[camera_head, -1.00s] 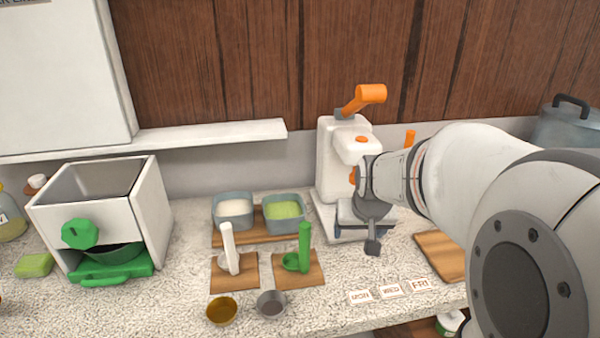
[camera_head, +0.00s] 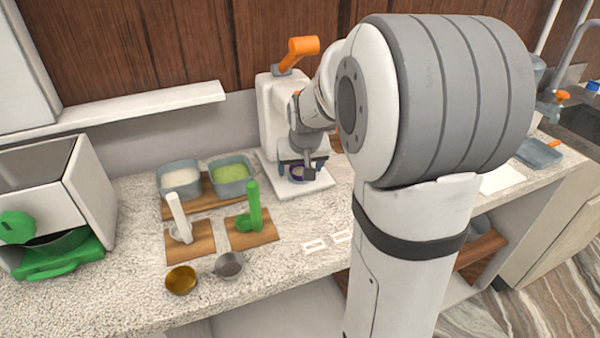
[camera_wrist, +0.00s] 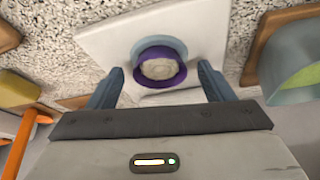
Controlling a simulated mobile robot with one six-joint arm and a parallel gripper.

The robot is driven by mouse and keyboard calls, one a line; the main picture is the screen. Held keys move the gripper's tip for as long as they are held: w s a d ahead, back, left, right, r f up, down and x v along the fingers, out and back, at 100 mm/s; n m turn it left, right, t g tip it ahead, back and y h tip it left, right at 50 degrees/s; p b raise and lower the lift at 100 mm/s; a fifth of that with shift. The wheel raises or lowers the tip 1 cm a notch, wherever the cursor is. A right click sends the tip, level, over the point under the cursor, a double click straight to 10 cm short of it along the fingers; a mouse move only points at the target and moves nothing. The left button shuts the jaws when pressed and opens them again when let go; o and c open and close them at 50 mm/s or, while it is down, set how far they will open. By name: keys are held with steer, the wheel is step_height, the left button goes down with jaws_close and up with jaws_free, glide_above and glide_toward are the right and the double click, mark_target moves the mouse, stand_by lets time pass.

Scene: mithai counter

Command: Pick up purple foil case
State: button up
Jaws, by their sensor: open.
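The purple foil case (camera_wrist: 160,80) shows in the wrist view as a purple ring around a pale, round filling. It sits on the white base plate (camera_wrist: 110,48) of the orange-handled press. In the head view the purple foil case (camera_head: 297,171) is a small dark purple bit, mostly hidden by my gripper. My gripper (camera_wrist: 160,82) is open, with one blue-grey finger on each side of the case in the wrist picture. The fingers appear apart from it. In the head view my gripper (camera_head: 303,168) is at the press, over its base plate.
The white press (camera_head: 270,110) with its orange handle stands close behind my gripper. Tubs of white and green filling (camera_head: 231,189) stand to its left on a board. White and green scoops (camera_head: 254,210) and two small cups (camera_head: 229,265) are nearer the front.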

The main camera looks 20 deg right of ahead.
steer(key=shift+c, duration=0.5)
steer(key=c, duration=1)
steer(key=shift+o, duration=0.2)
steer(key=shift+s+r, duration=0.1)
